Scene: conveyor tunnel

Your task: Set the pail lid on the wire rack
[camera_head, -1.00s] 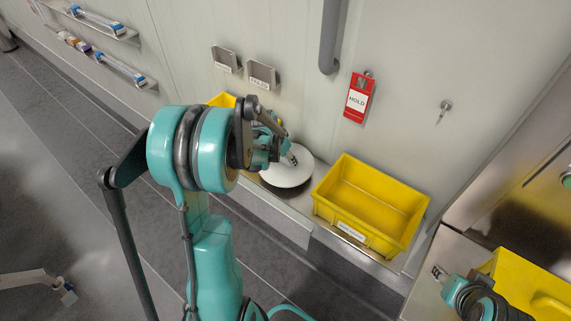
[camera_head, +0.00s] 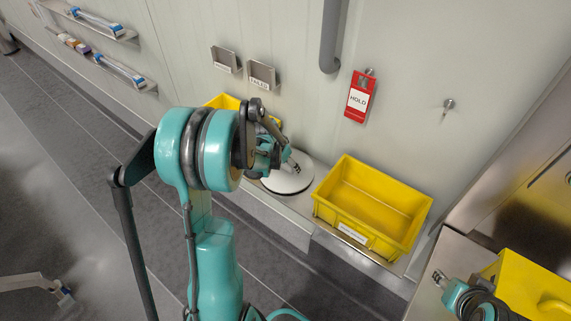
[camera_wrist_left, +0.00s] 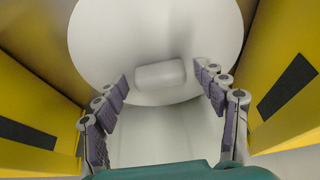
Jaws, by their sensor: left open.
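The pail lid (camera_head: 285,184) is a white disc with a raised bar handle. It lies level between two yellow bins, over a dark round edge; I cannot tell whether that edge is the wire rack or a shadow. My left gripper (camera_head: 293,167) is above the lid. In the left wrist view the lid (camera_wrist_left: 205,30) fills the upper middle. There my left gripper (camera_wrist_left: 160,76) is open, its fingers apart on either side of the handle. My right gripper (camera_head: 440,278) is at the lower right, away from the lid; its finger opening is too small to judge.
A yellow bin (camera_head: 341,202) stands right of the lid, and another yellow bin (camera_head: 222,101) is partly hidden behind my left arm. A red HOLD tag (camera_head: 358,98) and metal holders (camera_head: 262,75) are on the wall. A yellow container (camera_head: 525,285) is beside my right gripper.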

